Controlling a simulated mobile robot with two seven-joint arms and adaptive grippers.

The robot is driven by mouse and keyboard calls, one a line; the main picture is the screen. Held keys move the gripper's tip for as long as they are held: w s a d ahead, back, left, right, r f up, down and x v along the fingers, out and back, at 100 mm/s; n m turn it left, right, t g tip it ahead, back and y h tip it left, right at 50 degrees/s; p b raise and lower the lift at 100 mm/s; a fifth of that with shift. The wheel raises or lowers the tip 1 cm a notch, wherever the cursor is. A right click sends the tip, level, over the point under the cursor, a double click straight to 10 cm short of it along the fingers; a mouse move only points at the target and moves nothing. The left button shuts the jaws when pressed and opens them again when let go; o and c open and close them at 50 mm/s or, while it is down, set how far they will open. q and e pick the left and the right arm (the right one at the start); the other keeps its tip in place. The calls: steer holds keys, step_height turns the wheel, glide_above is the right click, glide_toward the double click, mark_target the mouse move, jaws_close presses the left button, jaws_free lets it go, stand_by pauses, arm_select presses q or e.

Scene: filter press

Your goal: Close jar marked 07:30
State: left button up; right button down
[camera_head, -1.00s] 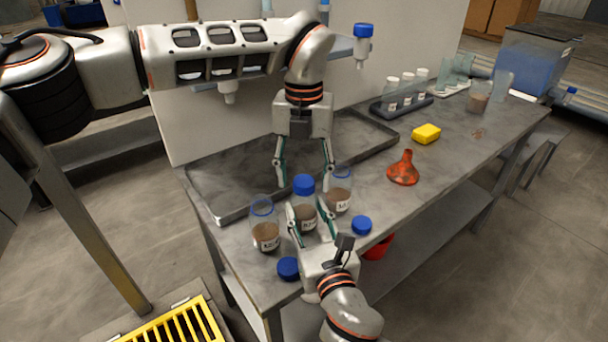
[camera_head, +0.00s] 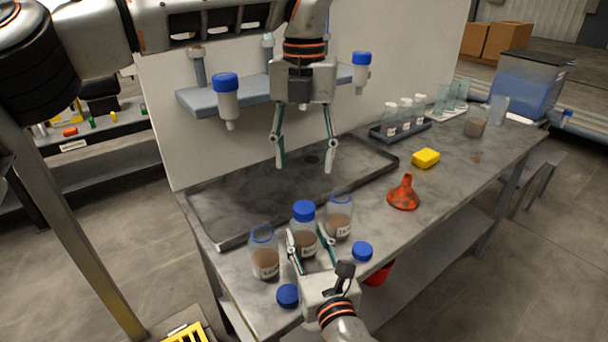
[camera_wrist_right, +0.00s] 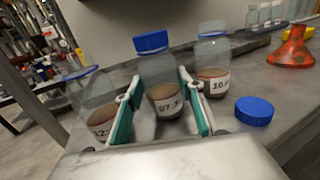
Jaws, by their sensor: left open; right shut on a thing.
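The jar marked 07:30 (camera_wrist_right: 168,105) stands upright on the bench between two other jars, with a blue lid (camera_wrist_right: 151,42) on its mouth; the head view shows the jar (camera_head: 305,243) and lid (camera_head: 303,210) too. I cannot tell how tightly the lid sits. My right gripper (camera_head: 309,246) is shut on this jar's body, one finger on each side, as the right wrist view also shows (camera_wrist_right: 160,108). My left gripper (camera_head: 304,168) is open and empty, pointing down above the jar and clear of its lid.
Open jars stand left (camera_head: 264,252) and right (camera_head: 339,216) of it. Loose blue lids lie at the front (camera_head: 288,295) and right (camera_head: 362,251). A red funnel (camera_head: 403,193), yellow sponge (camera_head: 426,158) and jar rack (camera_head: 400,130) are farther right. A shallow tray (camera_head: 225,243) lies behind.

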arm_select(q)
steer(key=shift+r, duration=0.55)
arm_select(e)
steer(key=c, duration=1.2)
jaws_free()
steer(key=shift+c, duration=0.2)
steer(key=v, duration=1.2)
steer(key=shift+s, duration=0.1)
